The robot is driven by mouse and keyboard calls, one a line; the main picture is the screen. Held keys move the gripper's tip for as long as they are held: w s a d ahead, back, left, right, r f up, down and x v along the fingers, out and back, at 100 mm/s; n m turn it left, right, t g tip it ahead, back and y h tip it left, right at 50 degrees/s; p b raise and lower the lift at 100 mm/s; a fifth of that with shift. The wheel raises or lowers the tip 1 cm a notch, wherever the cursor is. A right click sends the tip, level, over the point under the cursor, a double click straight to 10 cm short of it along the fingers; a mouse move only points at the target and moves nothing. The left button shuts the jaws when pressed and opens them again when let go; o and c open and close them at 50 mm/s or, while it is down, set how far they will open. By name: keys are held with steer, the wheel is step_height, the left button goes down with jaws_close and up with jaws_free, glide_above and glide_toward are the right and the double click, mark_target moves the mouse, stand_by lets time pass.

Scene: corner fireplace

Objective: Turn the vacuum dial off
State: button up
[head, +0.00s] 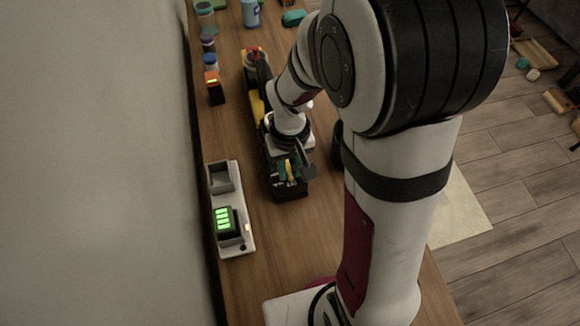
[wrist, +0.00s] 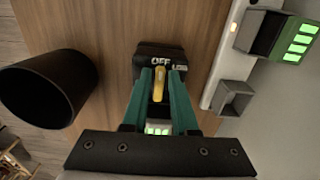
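The vacuum (head: 290,194) is a dark body on the wooden bench, partly hidden by my arm in the head view. In the wrist view its black end (wrist: 145,50) carries white OFF and LOW labels. The dial (wrist: 159,84) is a yellow knob, with its far end close under OFF. My gripper (wrist: 161,76) has teal fingers, one on each side of the knob. A dark gap shows between the knob and each finger, so the gripper looks open around it. In the head view my gripper (head: 287,170) is over the vacuum's near end.
A pale charger (head: 232,248) with a green-lit battery (head: 226,219) stands left of the vacuum. A black cup (wrist: 42,92) stands on the vacuum's other side. An orange-and-black battery (head: 213,88) and several jars stand further back. Bare wood lies in front of the vacuum.

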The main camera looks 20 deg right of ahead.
mark_target(290, 174)
steer(key=shift+o, duration=1)
step_height(290, 174, up, 16)
steer(key=s+a+f+m+y, duration=0.1)
steer(key=s+f+m, duration=0.1)
steer(key=s, duration=0.6)
steer(key=s+a+f+m, duration=0.1)
steer(key=s+f+m, duration=0.1)
steer(key=s, duration=0.7)
steer(key=shift+a+m+y, duration=0.25)
steer(key=shift+m+y, duration=0.15)
steer(key=shift+m, duration=0.5)
